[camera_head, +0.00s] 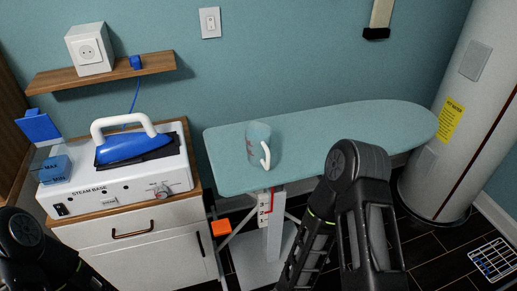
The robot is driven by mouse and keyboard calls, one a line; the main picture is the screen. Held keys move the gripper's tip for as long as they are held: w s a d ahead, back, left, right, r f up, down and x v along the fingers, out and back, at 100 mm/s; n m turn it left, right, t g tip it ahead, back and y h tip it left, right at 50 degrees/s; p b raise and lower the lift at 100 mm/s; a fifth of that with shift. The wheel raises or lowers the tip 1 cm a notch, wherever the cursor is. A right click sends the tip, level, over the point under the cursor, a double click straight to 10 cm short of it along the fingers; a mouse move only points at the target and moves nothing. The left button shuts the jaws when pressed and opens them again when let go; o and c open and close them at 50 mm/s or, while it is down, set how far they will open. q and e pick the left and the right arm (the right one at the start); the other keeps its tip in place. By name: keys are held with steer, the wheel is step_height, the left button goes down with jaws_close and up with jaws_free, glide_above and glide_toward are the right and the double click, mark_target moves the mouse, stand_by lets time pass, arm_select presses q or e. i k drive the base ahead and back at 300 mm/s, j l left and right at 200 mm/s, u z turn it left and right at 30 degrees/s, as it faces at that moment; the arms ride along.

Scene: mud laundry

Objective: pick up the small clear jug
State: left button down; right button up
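The small clear jug (257,145) stands upright on the left part of the teal ironing board (340,128). It is see-through and tinted by the teal behind it, with a white handle facing front right. My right arm rises in front of the board, to the right of the jug, and does not touch the jug. My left arm is at the lower left corner. Neither gripper's fingers show in this view.
A blue and white iron (135,145) rests on a white steam base (115,190) on a drawer cabinet (145,250) at the left. A wooden shelf (100,75) hangs above. A white cylindrical tank (460,130) stands right. The board's middle and right are clear.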

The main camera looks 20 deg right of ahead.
mark_target(257, 135)
steer(key=l+u, duration=0.25)
steer(key=l, duration=0.8)
steer(key=k+l+u, duration=0.1)
steer(key=l+u, duration=0.15)
steer(key=l, duration=0.8)
